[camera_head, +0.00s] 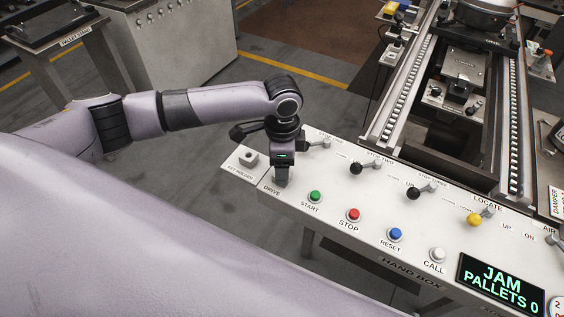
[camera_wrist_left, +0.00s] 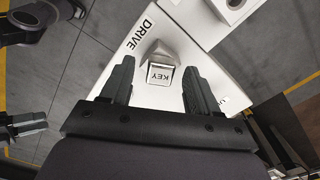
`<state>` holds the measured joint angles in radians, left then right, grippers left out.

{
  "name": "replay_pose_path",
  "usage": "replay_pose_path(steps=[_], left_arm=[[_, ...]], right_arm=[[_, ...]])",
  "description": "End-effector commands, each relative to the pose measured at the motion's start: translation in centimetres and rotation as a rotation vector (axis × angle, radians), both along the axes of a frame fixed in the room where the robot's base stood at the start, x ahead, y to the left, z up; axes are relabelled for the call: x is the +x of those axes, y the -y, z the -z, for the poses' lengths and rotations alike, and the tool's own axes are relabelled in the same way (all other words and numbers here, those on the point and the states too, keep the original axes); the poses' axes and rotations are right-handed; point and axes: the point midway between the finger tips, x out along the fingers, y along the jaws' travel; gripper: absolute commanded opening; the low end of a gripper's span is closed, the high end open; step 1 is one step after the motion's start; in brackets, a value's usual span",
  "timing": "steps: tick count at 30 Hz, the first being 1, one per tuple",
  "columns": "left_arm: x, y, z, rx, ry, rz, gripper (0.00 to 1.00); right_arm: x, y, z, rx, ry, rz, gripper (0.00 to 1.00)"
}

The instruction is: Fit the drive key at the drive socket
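The drive key (camera_wrist_left: 160,74), a pale block marked KEY, stands beside the DRIVE lettering on the white panel in the left wrist view. The drive socket is hidden beneath it, so I cannot tell how deep it sits. My left gripper (camera_wrist_left: 160,92) is open, with one finger on each side of the key and a visible gap to both. In the head view my left gripper (camera_head: 281,178) points down at the DRIVE label. A dark finger-like part (camera_wrist_left: 22,126) at the left edge of the left wrist view may be my right gripper; its state is unclear.
The key holder (camera_head: 248,159) is left of the drive spot and shows a dark opening. A display (camera_head: 501,284) reads JAM, PALLETS 0.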

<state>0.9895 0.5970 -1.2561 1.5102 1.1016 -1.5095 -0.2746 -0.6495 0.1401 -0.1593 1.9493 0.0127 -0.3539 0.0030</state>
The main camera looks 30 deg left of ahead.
Motion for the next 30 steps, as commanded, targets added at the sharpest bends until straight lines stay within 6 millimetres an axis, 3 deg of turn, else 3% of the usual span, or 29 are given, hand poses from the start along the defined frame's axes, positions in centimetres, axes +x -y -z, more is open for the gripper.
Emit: replay_pose_path(steps=[15,30], left_arm=[[0.1,0.0,-6.6,-0.001,0.002,-0.001,0.60],[0.0,0.0,-7.1,0.000,0.000,-0.001,0.60]], right_arm=[[0.0,0.0,0.2,0.000,0.000,0.000,0.43],[0.0,0.0,0.2,0.000,0.000,0.000,0.43]])
